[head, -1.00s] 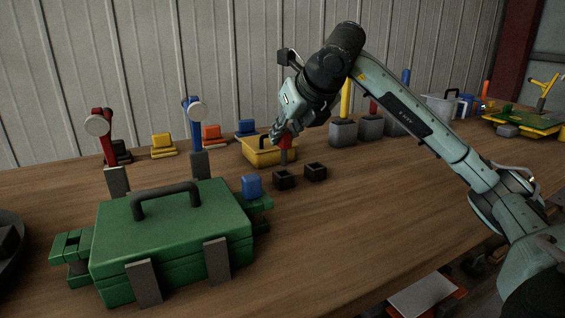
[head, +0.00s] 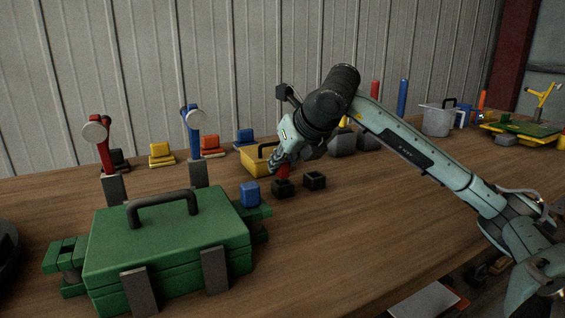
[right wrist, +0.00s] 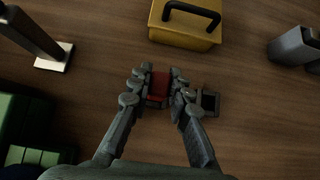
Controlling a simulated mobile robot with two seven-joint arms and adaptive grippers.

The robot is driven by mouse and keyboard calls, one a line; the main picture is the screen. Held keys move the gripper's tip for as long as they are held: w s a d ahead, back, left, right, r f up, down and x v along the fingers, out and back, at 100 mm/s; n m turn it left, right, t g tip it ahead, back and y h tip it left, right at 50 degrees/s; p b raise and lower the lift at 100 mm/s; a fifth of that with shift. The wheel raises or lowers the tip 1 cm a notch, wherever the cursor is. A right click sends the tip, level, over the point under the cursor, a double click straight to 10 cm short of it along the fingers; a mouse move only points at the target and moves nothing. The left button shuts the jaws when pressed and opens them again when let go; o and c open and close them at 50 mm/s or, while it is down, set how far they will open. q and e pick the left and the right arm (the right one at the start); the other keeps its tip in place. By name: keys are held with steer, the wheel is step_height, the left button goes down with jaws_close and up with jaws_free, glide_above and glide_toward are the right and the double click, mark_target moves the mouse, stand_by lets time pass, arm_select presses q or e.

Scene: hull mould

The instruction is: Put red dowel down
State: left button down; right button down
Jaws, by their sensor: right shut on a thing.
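My right gripper (head: 281,163) is shut on the red dowel (head: 284,171) and holds it upright. The dowel's lower end meets the left of two small black square holders (head: 282,189); I cannot tell how deep it sits inside. The other black holder (head: 315,180) stands just to the right and looks empty. In the right wrist view the dowel (right wrist: 158,87) shows red between the fingers of my gripper (right wrist: 158,80). The empty holder (right wrist: 209,102) is beside the right finger, and the holder under the dowel is mostly hidden. My left gripper is out of view.
A yellow box (head: 256,162) with a dark handle stands just behind the gripper. A green case (head: 170,245) and a blue block (head: 250,195) lie to the left. Grey holders (head: 342,143) stand behind my arm. The table in front right is clear.

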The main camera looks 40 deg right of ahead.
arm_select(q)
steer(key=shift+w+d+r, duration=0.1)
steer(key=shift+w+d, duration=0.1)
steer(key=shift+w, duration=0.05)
arm_select(e)
steer(key=c, duration=1.4)
jaws_free()
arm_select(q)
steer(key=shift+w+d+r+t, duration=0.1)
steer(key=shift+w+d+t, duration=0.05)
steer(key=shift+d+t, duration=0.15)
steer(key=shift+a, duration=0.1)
